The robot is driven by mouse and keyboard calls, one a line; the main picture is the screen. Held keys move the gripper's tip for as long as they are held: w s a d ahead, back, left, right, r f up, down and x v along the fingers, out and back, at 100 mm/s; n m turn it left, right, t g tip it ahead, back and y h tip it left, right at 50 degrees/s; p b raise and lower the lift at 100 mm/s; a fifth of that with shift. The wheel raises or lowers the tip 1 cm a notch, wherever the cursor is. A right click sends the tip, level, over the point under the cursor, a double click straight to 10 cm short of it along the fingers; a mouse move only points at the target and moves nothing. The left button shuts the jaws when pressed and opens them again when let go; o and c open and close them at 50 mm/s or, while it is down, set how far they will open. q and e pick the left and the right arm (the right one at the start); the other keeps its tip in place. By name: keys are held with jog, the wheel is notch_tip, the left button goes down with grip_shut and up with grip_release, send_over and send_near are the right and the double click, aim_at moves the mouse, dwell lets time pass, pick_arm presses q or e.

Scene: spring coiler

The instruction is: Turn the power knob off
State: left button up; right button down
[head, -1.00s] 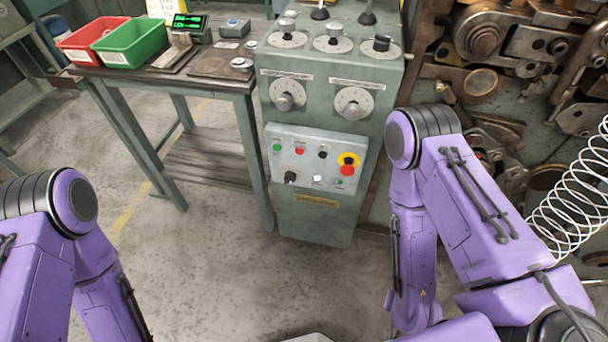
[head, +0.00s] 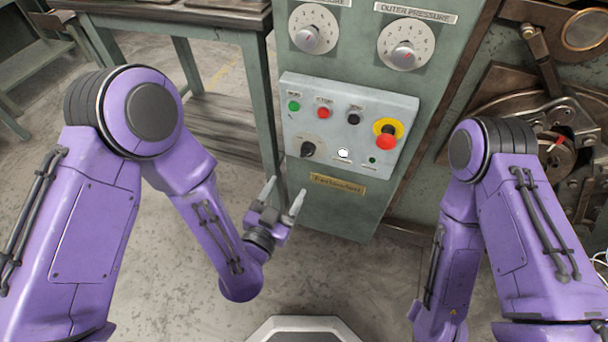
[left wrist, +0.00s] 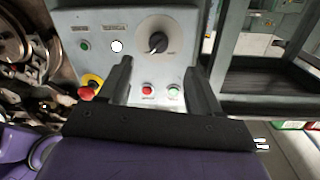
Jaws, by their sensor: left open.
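The power knob is a black rotary knob (head: 308,149) at the lower left of the light grey control panel (head: 338,106) on the green cabinet. In the left wrist view the knob (left wrist: 158,42) sits on a round grey plate, beyond and between my fingertips. Its pointer is slanted, but its marked setting is too small to read. My left gripper (head: 284,192) is open and empty, in front of and below the panel, with its fingers pointing up toward it. It also shows in the left wrist view (left wrist: 160,80). My right gripper is out of view.
The panel also has a green button (head: 294,106), a red button (head: 323,113), a black button (head: 354,119), a white button (head: 343,153) and a red emergency stop (head: 386,141) on yellow. Pressure dials (head: 406,45) sit above. A workbench (head: 190,15) stands at left.

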aim_at(305, 156)
pick_arm(q)
jog(key=x, duration=0.7)
jog(key=p+x, duration=0.1)
jog(key=x, duration=0.2)
jog(key=shift+w+d+r, duration=0.25)
jog(key=shift+r, duration=0.1)
jog(key=c, duration=1)
